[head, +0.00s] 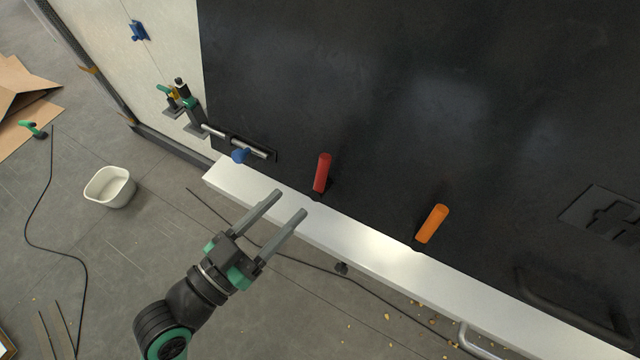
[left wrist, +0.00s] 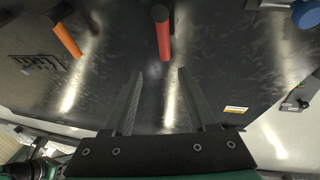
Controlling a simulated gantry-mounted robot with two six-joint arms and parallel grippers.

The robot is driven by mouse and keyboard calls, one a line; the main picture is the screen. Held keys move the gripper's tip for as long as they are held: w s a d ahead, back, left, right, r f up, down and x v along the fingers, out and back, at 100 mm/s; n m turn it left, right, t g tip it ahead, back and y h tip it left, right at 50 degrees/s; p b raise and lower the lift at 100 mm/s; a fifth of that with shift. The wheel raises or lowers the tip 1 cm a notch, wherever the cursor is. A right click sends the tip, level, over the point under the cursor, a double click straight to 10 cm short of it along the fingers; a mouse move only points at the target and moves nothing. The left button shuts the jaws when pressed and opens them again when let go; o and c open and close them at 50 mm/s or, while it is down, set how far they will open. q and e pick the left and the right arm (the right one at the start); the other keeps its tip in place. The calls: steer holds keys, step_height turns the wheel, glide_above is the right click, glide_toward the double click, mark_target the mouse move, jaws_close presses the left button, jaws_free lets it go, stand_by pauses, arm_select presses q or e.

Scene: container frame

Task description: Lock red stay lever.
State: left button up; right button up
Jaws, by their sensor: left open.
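The red stay lever (head: 322,173) is a short red cylinder standing out from the dark panel, just above the white ledge in the head view. It also shows in the left wrist view (left wrist: 164,38), top centre, beyond my fingertips. My left gripper (head: 290,204) is open and empty, over the white ledge, below and left of the red lever and apart from it. Its two fingers (left wrist: 158,82) point toward the lever in the left wrist view. The orange lever (head: 433,223) is to the right of the red one, and also shows in the left wrist view (left wrist: 68,36). My right gripper is out of view.
A metal bolt with a blue knob (head: 240,156) sits left of the red lever. The white ledge (head: 400,255) runs along the panel's lower edge. A white tub (head: 110,187) and cables lie on the floor. A recessed handle (head: 605,218) is at the right.

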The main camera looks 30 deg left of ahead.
mark_target(319, 174)
arm_select(q)
steer(key=x, duration=0.3)
steer(key=f+p+x, duration=0.1)
steer(key=x, duration=0.3)
steer(key=p+x, duration=0.1)
steer(key=x, duration=0.3)
steer(key=shift+w+a+f, duration=0.3)
steer(key=shift+f, duration=0.05)
jaws_close()
stand_by(1.0)
